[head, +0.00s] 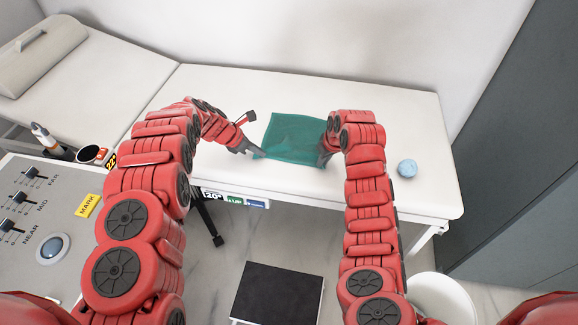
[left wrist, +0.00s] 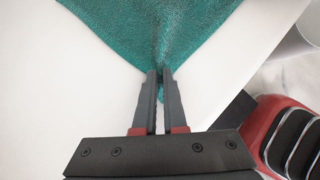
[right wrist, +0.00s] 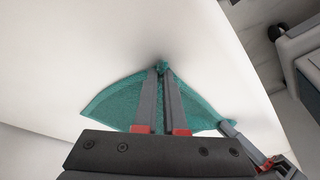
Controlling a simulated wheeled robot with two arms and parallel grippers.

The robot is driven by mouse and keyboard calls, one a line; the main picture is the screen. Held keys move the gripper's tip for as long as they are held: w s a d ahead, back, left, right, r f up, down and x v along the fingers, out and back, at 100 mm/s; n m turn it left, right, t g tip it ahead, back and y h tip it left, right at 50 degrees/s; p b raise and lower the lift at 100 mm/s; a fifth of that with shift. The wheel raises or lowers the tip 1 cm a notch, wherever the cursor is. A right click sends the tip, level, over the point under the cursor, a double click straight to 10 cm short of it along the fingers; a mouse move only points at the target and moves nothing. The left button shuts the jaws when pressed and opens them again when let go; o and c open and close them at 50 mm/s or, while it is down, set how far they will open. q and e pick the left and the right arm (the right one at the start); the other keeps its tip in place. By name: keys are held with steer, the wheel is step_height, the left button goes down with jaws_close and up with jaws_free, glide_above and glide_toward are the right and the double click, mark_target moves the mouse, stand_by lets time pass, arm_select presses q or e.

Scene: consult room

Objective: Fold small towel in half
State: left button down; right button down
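A small green towel (head: 293,137) lies spread on the white exam table. My left gripper (head: 257,153) is at the towel's near left corner. In the left wrist view its fingers (left wrist: 160,74) are close together with the corner of the green cloth (left wrist: 150,35) pinched between their tips. My right gripper (head: 322,160) is at the towel's near right corner. In the right wrist view its fingers (right wrist: 162,72) are close together on a bunched bit of the cloth (right wrist: 110,103). Part of the towel's right edge is hidden behind my right arm in the head view.
A blue ball (head: 407,168) rests on the white table (head: 400,110) to the right of my right arm. A control panel (head: 50,215) and a mug (head: 92,154) stand at the left. A white bin (head: 440,300) is at the lower right. The table behind the towel is clear.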

steer(key=shift+d, duration=0.15)
stand_by(0.4)
